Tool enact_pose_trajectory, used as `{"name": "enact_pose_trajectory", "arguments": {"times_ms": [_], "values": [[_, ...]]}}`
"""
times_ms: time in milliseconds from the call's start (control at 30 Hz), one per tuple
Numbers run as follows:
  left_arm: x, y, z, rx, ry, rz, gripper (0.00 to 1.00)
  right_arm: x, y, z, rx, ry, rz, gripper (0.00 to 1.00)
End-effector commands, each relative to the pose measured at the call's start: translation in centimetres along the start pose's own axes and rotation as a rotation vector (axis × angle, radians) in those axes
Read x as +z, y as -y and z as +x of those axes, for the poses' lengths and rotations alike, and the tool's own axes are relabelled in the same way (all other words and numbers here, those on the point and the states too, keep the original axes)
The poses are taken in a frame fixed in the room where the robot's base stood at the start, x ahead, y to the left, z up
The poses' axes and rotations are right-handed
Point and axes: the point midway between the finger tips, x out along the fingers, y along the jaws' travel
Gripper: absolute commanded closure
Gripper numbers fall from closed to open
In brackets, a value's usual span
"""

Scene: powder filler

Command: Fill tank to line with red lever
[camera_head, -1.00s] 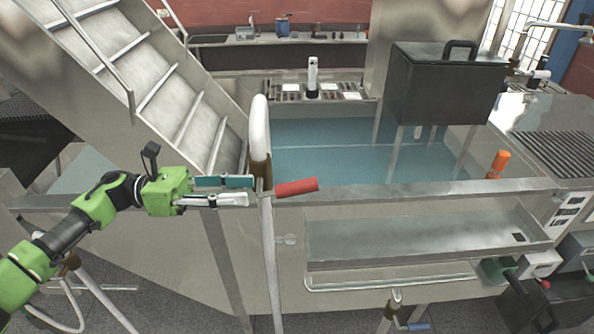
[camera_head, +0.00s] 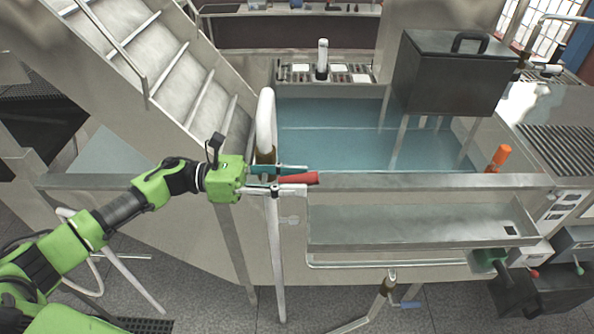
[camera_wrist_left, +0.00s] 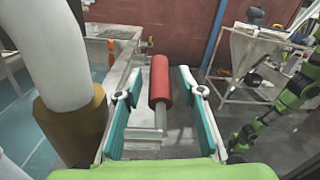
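The red lever (camera_head: 299,179) sticks out to the right from the valve on the white standing pipe (camera_head: 266,120). My left gripper (camera_head: 293,180) is open at the lever, with a finger on either side of it. In the left wrist view the red lever (camera_wrist_left: 159,82) stands between the two open teal fingers, and no contact shows. The tank (camera_head: 345,130) holds blue-green water, with a faint line (camera_head: 330,128) across its back wall. The pipe's brown collar (camera_wrist_left: 75,125) is close to the left finger.
A metal rail (camera_head: 430,182) and a shallow trough (camera_head: 410,226) run along the tank's front. A black box (camera_head: 450,75) stands over the tank's right side. An orange handle (camera_head: 501,156) is at right. Stairs (camera_head: 190,85) rise at left.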

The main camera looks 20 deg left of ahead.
Motion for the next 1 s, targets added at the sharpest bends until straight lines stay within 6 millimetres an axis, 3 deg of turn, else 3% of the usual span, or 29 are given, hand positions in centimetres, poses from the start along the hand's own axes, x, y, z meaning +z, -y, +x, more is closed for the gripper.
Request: {"name": "enact_pose_trajectory", "arguments": {"times_ms": [400, 533, 567, 767, 1000], "values": [[0.0, 0.0, 0.9, 0.001, 0.0, 0.001, 0.64, 0.2, 0.3, -0.4, -0.003, 0.004, 0.001, 1.0], [0.0, 0.0, 0.9, 0.001, 0.0, 0.0, 0.98, 0.4, 0.9, -0.4, -0.011, 0.006, 0.002, 1.0], [0.0, 0.0, 0.9, 0.001, 0.0, 0.0, 1.0, 0.4, 1.1, -0.4, -0.012, 0.006, 0.002, 1.0], [-0.1, -0.1, 0.9, 0.003, -0.021, 0.001, 1.0, 0.4, 1.6, -0.4, -0.018, 0.006, 0.001, 1.0], [-1.1, -0.2, 1.1, 0.032, -0.186, -0.005, 1.0, 0.4, 1.2, -0.7, -0.015, 0.008, -0.001, 1.0]]}}
